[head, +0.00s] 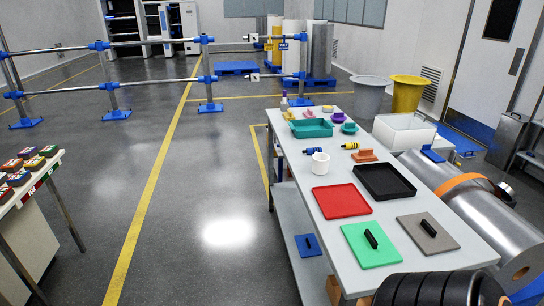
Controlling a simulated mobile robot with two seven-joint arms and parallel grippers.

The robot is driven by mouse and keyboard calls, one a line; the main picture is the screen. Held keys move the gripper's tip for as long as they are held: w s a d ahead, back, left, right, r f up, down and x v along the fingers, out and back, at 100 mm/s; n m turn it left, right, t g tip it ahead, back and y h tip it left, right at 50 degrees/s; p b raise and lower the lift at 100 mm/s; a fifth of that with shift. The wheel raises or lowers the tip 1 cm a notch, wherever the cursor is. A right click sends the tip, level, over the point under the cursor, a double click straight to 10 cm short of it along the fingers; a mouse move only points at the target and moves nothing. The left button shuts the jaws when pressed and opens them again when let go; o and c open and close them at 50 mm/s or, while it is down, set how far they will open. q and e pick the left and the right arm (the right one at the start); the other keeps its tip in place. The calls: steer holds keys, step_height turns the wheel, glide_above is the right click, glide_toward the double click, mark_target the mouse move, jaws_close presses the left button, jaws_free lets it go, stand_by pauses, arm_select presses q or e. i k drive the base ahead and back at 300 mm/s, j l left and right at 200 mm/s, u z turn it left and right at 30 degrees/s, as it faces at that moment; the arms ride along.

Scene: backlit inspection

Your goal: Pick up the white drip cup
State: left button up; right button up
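The white drip cup (320,164) stands upright on the long pale table (336,213), near its left edge. Nothing touches it. It is a small, plain white cylinder, with what looks like a handle on its left side. Neither of my grippers is in view.
A red tray (341,200) lies in front of the cup and a black tray (384,181) to its right. A teal tray (311,128) is farther back. Open floor (200,200) lies left.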

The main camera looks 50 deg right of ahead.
mark_target(319, 162)
steer(key=i+j+z, duration=0.1)
steer(key=i+z, duration=0.25)
steer(key=i, duration=0.2)
steer(key=i+j+z, duration=0.2)
steer(key=i+z, duration=0.15)
steer(key=i, duration=0.2)
steer(key=i+z, duration=0.6)
steer(key=z, duration=0.15)
steer(key=i+j+z, duration=0.1)
steer(key=i+z, duration=0.3)
steer(key=k, duration=0.1)
